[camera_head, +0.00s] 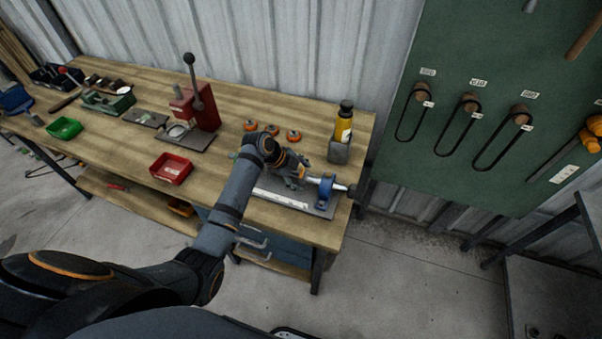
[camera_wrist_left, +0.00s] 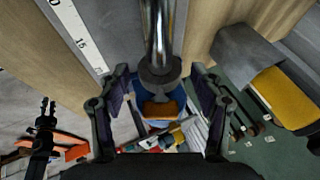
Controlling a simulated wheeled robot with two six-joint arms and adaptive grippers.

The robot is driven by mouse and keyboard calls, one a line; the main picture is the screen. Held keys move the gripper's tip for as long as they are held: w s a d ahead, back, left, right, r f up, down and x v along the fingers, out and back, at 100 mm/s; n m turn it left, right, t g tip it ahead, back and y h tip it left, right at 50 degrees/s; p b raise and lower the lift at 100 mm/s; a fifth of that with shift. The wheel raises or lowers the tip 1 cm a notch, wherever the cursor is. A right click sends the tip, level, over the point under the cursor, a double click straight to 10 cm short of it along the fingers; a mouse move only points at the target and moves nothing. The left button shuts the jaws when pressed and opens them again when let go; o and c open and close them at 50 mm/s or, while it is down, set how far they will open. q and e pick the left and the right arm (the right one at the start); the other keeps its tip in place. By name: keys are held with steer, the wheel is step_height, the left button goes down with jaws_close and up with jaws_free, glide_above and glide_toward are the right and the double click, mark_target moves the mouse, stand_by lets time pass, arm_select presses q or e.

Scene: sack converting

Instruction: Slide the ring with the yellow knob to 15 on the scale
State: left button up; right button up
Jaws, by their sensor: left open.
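A metal shaft (camera_wrist_left: 160,30) runs along a bench fixture with a white printed scale (camera_head: 281,199). In the left wrist view the scale (camera_wrist_left: 75,32) shows a 15 near the upper left. A dark grey ring (camera_wrist_left: 160,73) sits around the shaft, farther down the picture than the 15. In the head view the blue block (camera_head: 326,188) is at the fixture's right end. My left gripper (camera_wrist_left: 161,92) is open, its fingers apart on either side of the ring and knob. The ring is hidden in the head view.
A yellow bottle (camera_head: 343,125) and a grey block (camera_head: 338,151) stand behind the fixture. Several orange round parts (camera_head: 271,130), a red press (camera_head: 194,108) and a red bin (camera_head: 171,168) are on the bench. The bench's right edge is close to the fixture.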

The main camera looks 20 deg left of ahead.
arm_select(q)
steer(key=shift+c, duration=0.2)
arm_select(e)
steer(key=shift+a, duration=0.1)
arm_select(q)
steer(key=c, duration=0.7)
jaws_close()
steer(key=shift+a, duration=1.05)
arm_select(e)
steer(key=shift+a, duration=0.1)
arm_select(q)
steer(key=o, duration=0.7)
jaws_free()
steer(key=shift+d, duration=0.1)
steer(key=shift+o, duration=0.2)
